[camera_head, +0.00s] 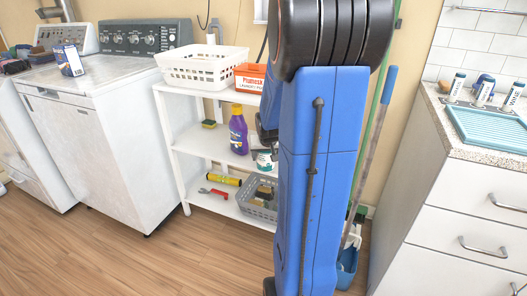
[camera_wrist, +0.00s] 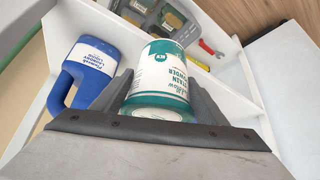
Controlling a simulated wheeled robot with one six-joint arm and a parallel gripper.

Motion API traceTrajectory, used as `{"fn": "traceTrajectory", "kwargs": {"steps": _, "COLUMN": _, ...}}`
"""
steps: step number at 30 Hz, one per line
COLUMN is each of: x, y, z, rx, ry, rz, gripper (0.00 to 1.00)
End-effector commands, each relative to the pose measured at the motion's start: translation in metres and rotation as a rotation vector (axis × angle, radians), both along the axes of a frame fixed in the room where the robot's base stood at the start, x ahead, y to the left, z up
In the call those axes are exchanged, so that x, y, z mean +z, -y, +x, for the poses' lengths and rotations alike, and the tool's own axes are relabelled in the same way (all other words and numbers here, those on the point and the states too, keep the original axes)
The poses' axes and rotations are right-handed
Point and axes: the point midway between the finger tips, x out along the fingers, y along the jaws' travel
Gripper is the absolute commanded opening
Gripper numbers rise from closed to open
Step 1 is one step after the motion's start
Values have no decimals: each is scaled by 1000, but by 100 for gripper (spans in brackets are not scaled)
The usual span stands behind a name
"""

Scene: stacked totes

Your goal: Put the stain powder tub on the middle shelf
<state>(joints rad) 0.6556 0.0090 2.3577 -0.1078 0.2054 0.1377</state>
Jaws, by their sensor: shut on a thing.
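The stain powder tub (camera_wrist: 160,75) is white and teal and sits between the two dark fingers of my gripper (camera_wrist: 160,92), which is shut on it in the wrist view. In the head view the tub (camera_head: 265,160) shows at the level of the middle shelf (camera_head: 215,150), partly hidden behind my blue arm. I cannot tell whether its base touches the shelf. The arm also hides most of the gripper there.
A blue laundry liquid jug (camera_wrist: 88,70) is left of the tub in the wrist view. A green-yellow sponge (camera_head: 209,124) lies on the middle shelf. The top shelf holds a white basket (camera_head: 203,67) and an orange box (camera_head: 249,77). The bottom shelf holds a grey basket (camera_head: 257,205) and a red wrench (camera_head: 213,193).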

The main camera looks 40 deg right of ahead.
Motion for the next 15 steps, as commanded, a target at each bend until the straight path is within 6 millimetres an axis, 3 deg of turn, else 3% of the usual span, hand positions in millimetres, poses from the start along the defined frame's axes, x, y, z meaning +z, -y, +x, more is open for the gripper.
{"fn": "traceTrajectory", "kwargs": {"steps": 9, "x": 0, "y": 41, "z": 49, "rx": 1, "ry": 0, "rz": 0, "gripper": 24}}
{"fn": "traceTrajectory", "kwargs": {"steps": 15, "x": 1, "y": 51, "z": 61, "rx": 0, "ry": 1, "rz": -1, "gripper": 24}}
